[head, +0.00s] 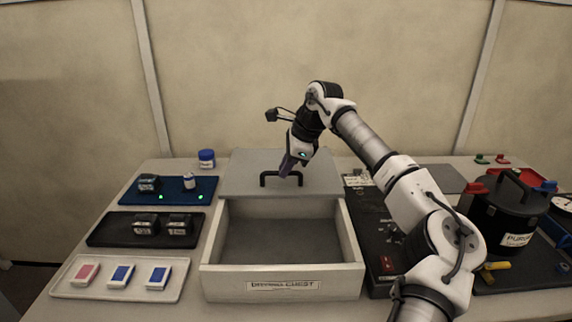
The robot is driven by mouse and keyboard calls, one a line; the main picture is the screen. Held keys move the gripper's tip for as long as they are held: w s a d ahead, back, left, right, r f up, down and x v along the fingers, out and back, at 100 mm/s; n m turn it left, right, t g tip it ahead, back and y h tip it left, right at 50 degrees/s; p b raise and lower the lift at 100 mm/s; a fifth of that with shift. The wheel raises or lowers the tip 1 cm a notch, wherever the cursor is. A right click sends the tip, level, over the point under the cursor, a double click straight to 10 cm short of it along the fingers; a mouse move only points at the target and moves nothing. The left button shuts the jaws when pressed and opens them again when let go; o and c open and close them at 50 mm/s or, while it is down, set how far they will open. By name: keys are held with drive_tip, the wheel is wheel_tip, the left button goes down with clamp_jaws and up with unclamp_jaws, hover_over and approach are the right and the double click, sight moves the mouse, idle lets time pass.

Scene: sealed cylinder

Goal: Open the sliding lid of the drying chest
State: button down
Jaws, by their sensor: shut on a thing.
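The drying chest (212,265) is a pale box at the table's middle, with a label on its front wall. Its grey sliding lid (240,184) lies toward the back, and the front part of the chest is uncovered, showing a dark, empty-looking floor. A black bar handle (266,178) stands on the lid. My gripper (289,170) points down at the handle's right part and is shut on it. The exact contact of the fingers is partly hidden.
Left of the chest are a blue tray (173,198) and a black tray (105,232) with dark blocks, and a white tray (64,288) with coloured packets. A blue-lidded jar (207,158) stands behind. A black cylinder (495,215) stands at right.

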drive_tip(key=c, duration=1.5)
unclamp_jaws()
drive_tip(key=shift+o, duration=0.2)
drive_tip(key=shift+s+r, duration=0.1)
drive_tip(key=v, duration=1.3)
drive_tip(key=shift+r, duration=0.35)
drive_tip(key=shift+d, duration=0.25)
